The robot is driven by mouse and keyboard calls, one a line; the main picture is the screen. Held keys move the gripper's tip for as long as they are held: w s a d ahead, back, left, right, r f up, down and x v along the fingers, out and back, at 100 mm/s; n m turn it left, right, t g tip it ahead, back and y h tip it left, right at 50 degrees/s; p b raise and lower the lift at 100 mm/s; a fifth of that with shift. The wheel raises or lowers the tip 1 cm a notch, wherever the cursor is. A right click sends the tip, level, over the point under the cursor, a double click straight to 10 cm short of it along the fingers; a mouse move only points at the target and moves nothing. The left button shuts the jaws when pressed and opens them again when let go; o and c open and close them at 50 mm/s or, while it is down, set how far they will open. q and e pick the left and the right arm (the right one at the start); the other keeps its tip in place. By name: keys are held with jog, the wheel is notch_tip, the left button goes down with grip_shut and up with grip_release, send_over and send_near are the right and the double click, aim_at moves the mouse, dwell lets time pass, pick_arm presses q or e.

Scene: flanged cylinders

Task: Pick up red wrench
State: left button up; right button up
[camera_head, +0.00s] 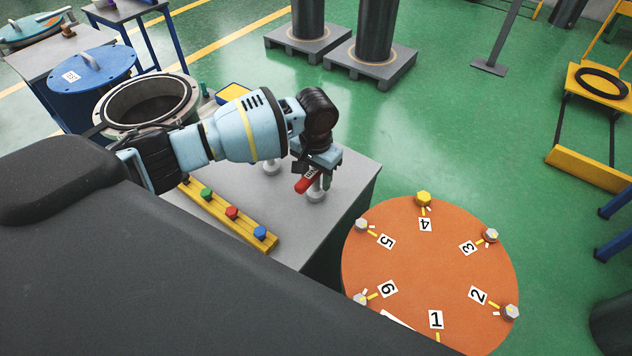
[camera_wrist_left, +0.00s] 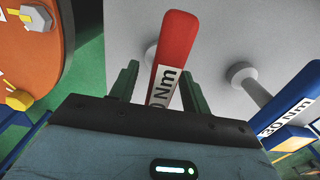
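The red wrench (camera_head: 303,184) shows as a short red handle at the right end of the grey table, under my left gripper (camera_head: 322,172). In the left wrist view the red wrench (camera_wrist_left: 175,50), with a "30 Nm" label partly showing, runs between the two green fingers of my left gripper (camera_wrist_left: 160,88). The fingers are apart, with a gap between the left finger and the handle; the right finger is close beside it, and I cannot tell whether it touches. A blue wrench (camera_wrist_left: 290,105) lies to the right in that view. My right gripper is not in view.
The grey table (camera_head: 325,215) carries a yellow strip (camera_head: 228,220) with coloured knobs and white posts. An orange round flange (camera_head: 430,265) with numbered bolts stands close on the right. A blue lid (camera_head: 90,75) and an open flanged cylinder (camera_head: 148,128) are at left.

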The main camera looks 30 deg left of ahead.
pick_arm(q)
grip_shut()
jog(key=shift+r, duration=0.1)
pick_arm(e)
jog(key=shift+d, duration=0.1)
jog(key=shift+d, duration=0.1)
pick_arm(q)
jog(key=shift+r, duration=0.1)
